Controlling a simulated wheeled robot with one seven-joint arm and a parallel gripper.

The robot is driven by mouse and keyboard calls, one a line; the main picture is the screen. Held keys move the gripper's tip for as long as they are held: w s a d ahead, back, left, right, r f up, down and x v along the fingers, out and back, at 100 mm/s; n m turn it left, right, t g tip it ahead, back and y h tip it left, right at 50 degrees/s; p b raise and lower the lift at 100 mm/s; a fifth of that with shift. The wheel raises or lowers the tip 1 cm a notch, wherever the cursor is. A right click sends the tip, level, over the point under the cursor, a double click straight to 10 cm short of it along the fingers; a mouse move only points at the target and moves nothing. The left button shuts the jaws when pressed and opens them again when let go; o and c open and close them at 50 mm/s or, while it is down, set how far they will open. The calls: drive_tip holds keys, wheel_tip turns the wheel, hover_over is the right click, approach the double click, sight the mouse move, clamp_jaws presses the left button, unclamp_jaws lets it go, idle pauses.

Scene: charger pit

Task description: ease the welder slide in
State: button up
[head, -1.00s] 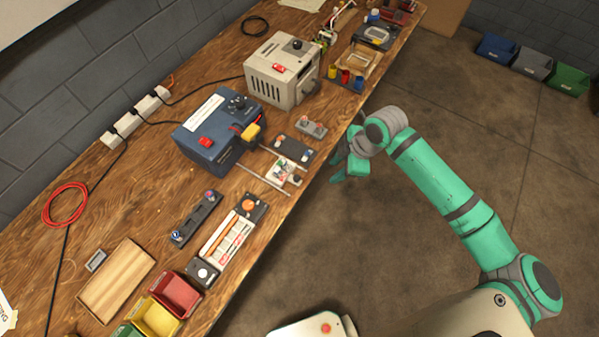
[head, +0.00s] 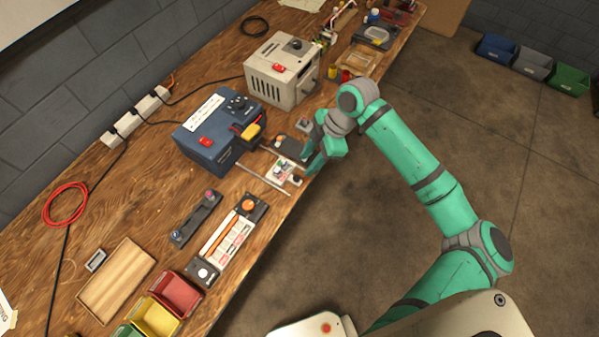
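The blue welder (head: 208,140) stands on the workbench, with a red button, a dark dial and a yellow-and-black head on its side. Two thin rails run from it toward the bench's front edge. The slide, a small pale plate (head: 281,170) with small parts on it, sits well out along the rails, apart from the welder body. A small dark knob (head: 296,180) is at its outer end. My gripper (head: 308,162) is just right of the slide, above the bench edge, its teal fingers apart and pointing toward the knob. I see nothing between them; contact cannot be told.
A beige machine (head: 283,72) stands behind the welder. A dark holder (head: 289,148) lies beside the rails, partly covered by my gripper. A dark strip (head: 196,218) and a long labelled tray (head: 228,243) lie in front.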

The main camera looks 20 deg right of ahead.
sight(297, 177)
drive_tip(key=shift+x, duration=3.9)
clamp_jaws()
